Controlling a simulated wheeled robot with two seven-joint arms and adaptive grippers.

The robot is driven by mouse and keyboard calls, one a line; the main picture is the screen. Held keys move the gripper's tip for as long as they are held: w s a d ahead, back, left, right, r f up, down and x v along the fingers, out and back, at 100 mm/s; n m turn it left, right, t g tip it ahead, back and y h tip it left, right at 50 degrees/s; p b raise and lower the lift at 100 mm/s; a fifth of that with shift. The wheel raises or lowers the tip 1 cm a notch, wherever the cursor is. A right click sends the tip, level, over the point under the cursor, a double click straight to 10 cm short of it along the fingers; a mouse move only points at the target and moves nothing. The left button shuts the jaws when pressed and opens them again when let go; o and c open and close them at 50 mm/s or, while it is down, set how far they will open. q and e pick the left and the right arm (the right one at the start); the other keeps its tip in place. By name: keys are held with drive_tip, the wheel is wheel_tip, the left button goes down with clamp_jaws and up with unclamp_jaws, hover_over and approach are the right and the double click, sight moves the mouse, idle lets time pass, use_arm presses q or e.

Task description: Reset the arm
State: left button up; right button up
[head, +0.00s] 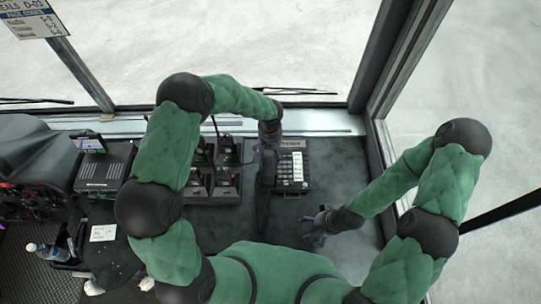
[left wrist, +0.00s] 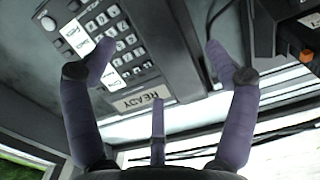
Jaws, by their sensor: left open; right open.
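My left arm reaches forward in the head view, its gripper (head: 268,150) just left of a black keypad unit (head: 292,166) on the dark console. In the left wrist view the fingers of this gripper (left wrist: 160,75) are spread wide, with nothing held between them. The keypad unit (left wrist: 125,50), with its READY label, shows behind them. My right arm is bent at the right, and its gripper (head: 318,228) is open and empty low over the console's front part. The left gripper's fingers are hard to make out in the head view.
Several radios in chargers (head: 225,180) stand left of the keypad unit. A small screen (head: 90,143) on a black box, a paper note (head: 103,233) and a water bottle (head: 48,252) are at the left. Windows and a metal sill (head: 320,122) bound the back. Bare console lies around my right gripper.

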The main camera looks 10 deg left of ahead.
use_arm(q)
wheel_tip(320, 180, up, 9)
idle(0.3)
drive_tip(key=shift+w+f, duration=0.1)
